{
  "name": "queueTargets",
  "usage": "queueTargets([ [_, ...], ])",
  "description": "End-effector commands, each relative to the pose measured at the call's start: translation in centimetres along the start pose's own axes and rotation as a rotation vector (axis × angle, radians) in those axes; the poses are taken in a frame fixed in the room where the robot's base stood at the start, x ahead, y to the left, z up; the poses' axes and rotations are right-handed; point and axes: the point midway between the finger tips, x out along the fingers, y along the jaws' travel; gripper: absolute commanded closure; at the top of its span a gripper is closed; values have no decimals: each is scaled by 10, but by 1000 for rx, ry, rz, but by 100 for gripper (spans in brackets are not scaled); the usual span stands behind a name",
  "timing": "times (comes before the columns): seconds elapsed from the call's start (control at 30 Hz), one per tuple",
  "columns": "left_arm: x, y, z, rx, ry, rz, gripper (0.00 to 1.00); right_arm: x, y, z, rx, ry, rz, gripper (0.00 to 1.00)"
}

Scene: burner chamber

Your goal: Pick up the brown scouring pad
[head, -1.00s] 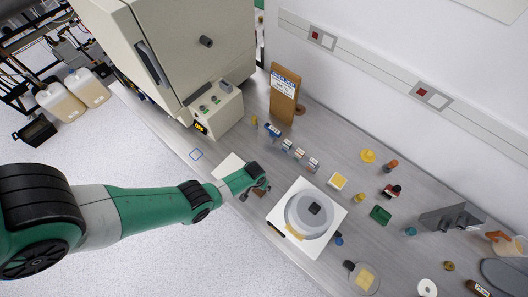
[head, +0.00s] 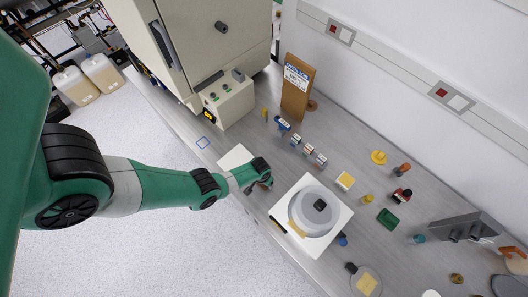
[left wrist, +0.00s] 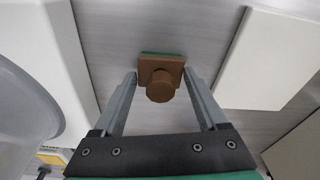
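The brown scouring pad (left wrist: 174,72) lies on the grey bench in the left wrist view. It is a brown block with a round brown knob facing the camera and a green edge at its far side. My left gripper (left wrist: 160,77) is open, with one finger on each side of the pad and knob. Gaps show between the fingers and the pad, and I cannot tell the height of the fingertips above the bench. In the head view my left gripper (head: 266,183) hides most of the pad. My right gripper is in neither view.
A white slab (head: 236,157) lies on one side of the gripper. A white square base (head: 335,233) with a round grey-lidded device (head: 300,207) stands on the other. Small bottles, a green block (head: 387,218) and a yellow sponge (head: 345,180) stand farther right.

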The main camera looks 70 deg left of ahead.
Motion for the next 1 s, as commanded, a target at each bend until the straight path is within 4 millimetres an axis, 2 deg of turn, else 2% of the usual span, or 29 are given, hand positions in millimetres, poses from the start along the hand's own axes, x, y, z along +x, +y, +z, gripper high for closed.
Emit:
queueTargets([
  [0.03, 0, 0, 0, 0, 0, 0, 56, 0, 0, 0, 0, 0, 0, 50],
  [0.2, 0, 0, 0, 0, 0, 0, 83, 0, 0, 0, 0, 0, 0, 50],
  [0.57, -4, 0, -1, 1, 0, 0, 83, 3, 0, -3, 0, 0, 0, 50],
  [1.0, -34, 2, -4, 4, 0, 0, 83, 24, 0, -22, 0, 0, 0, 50],
])
